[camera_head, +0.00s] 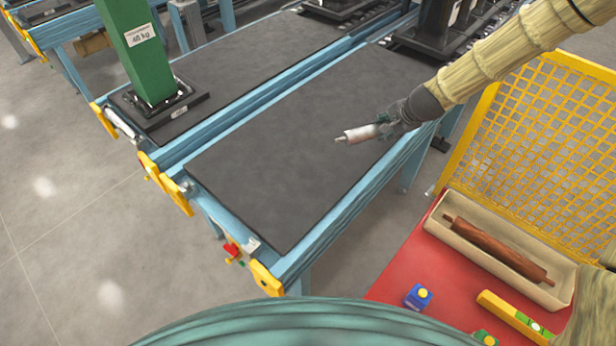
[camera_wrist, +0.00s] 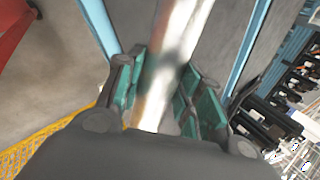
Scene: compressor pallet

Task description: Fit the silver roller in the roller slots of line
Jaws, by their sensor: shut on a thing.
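The silver roller (camera_head: 357,134) is held in my gripper (camera_head: 382,128), above the dark belt of the nearer line. In the wrist view the roller (camera_wrist: 177,45) runs lengthwise between the green-padded fingers of my gripper (camera_wrist: 160,92). Its far end is cut off by that view's top edge. The near end of the line's blue frame (camera_head: 318,244) has yellow end brackets, one at the left (camera_head: 179,196) and one at the front (camera_head: 265,278). No roller shows between these brackets. The slots themselves are too small to make out.
A neighbouring line at the left carries a green column (camera_head: 139,50). A red surface (camera_head: 395,290) at the lower right holds a cream tray (camera_head: 462,240) with a brown roller (camera_head: 498,250), a blue button box (camera_head: 418,297) and a yellow level (camera_head: 512,318). A yellow mesh fence (camera_head: 545,120) stands behind.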

